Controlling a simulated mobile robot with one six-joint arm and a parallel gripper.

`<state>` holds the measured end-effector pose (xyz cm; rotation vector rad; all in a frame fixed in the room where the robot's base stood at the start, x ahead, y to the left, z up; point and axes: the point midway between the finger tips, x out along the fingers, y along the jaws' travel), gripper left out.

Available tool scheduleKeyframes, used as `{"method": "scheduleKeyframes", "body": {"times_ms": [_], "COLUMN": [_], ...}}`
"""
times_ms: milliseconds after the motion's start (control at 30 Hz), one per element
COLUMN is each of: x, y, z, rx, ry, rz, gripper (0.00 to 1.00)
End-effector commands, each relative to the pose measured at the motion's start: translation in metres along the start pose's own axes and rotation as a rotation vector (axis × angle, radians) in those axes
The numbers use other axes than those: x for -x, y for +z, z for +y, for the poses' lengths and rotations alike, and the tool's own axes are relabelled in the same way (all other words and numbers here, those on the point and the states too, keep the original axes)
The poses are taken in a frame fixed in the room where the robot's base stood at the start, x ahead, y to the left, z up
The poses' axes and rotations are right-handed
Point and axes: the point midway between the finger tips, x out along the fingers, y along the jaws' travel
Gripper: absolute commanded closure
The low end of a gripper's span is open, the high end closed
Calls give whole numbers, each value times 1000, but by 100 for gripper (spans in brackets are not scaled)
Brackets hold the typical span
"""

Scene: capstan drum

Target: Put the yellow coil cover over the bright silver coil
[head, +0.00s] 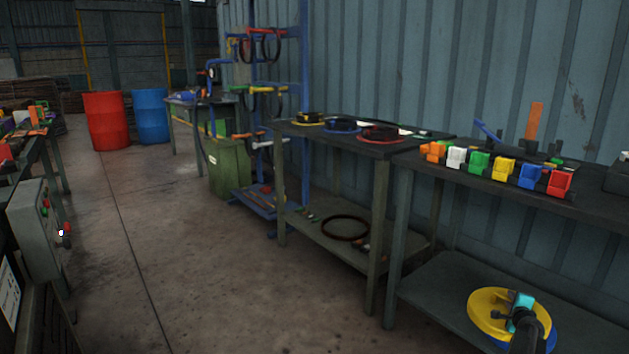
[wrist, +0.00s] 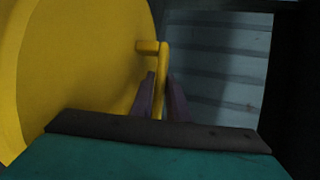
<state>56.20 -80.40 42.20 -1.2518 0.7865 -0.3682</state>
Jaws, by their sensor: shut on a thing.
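The yellow coil cover (head: 486,312) is a round yellow disc at the lower right of the head view, in front of the right table's lower shelf. In the wrist view the yellow cover (wrist: 85,70) fills the left side, with a bar-like handle standing out from its face. My gripper (head: 518,300) is at the cover's face; in the wrist view my gripper (wrist: 160,98) has its two dark fingers on either side of the handle, shut on it. I cannot make out the bright silver coil for certain in either view.
The right table (head: 420,185) holds several coloured blocks (head: 504,170). The middle table (head: 290,128) carries dark coils with yellow, blue and red edges. A blue rack (head: 305,60) with hanging coils stands behind. Red (head: 106,120) and blue (head: 151,116) drums stand farther back. The floor at left-centre is clear.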

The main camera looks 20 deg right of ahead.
Motion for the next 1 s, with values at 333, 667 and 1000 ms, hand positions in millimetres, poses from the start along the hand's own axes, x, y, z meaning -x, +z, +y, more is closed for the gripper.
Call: {"method": "scheduleKeyframes", "body": {"times_ms": [333, 667, 1000], "x": [0, 2, 15], "y": [23, 71, 169], "z": [-4, -16, -37], "rx": [8, 23, 52], "ry": [2, 7, 21], "rz": [-22, -68, -162], "gripper": [100, 100, 100]}}
